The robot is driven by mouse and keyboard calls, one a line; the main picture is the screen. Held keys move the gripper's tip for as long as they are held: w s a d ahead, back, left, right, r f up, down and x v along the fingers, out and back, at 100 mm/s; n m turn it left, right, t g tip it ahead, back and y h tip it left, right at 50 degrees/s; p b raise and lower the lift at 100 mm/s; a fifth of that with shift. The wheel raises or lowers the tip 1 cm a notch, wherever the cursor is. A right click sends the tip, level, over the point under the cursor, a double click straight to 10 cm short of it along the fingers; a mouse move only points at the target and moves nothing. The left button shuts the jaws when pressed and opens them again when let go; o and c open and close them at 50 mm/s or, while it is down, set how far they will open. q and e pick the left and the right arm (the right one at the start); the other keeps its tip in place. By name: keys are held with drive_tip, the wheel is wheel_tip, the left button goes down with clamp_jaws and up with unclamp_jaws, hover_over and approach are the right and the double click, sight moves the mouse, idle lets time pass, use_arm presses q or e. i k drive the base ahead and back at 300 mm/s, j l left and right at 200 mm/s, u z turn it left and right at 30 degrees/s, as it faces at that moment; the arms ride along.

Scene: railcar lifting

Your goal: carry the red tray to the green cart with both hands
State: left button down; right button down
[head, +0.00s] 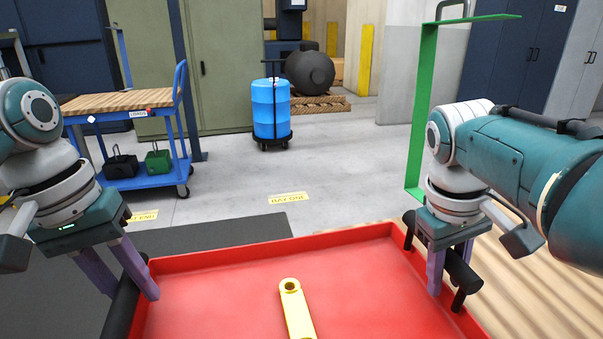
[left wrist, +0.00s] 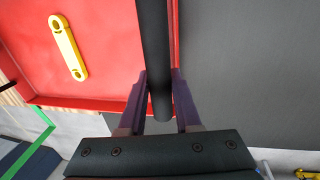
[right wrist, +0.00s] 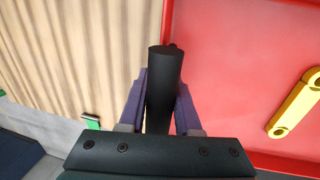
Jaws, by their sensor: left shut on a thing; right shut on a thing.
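The red tray (head: 210,300) fills the bottom middle of the head view, with a yellow link (head: 296,310) lying in it. My left gripper (head: 130,292) is shut on the black bar handle (left wrist: 155,40) at the tray's left side. My right gripper (head: 449,290) is shut on the black bar handle (right wrist: 165,75) at its right side. A green upright frame (head: 422,110), seemingly of the green cart, stands beyond the tray's far right corner. A slatted wooden surface (head: 530,290) lies right of the tray. Whether the tray touches it cannot be told.
A blue cart (head: 150,176) with a wooden top stands at the back left. A blue drum (head: 271,108) on a dolly stands at the back middle. A dark mat (head: 220,235) lies beyond the tray. Grey floor (head: 340,160) is clear behind it.

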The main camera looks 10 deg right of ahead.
sight(515, 284)
drive_tip(key=l, duration=0.7)
drive_tip(key=i+l, duration=0.15)
drive_tip(key=l, duration=1.3)
drive_tip(key=i, duration=0.05)
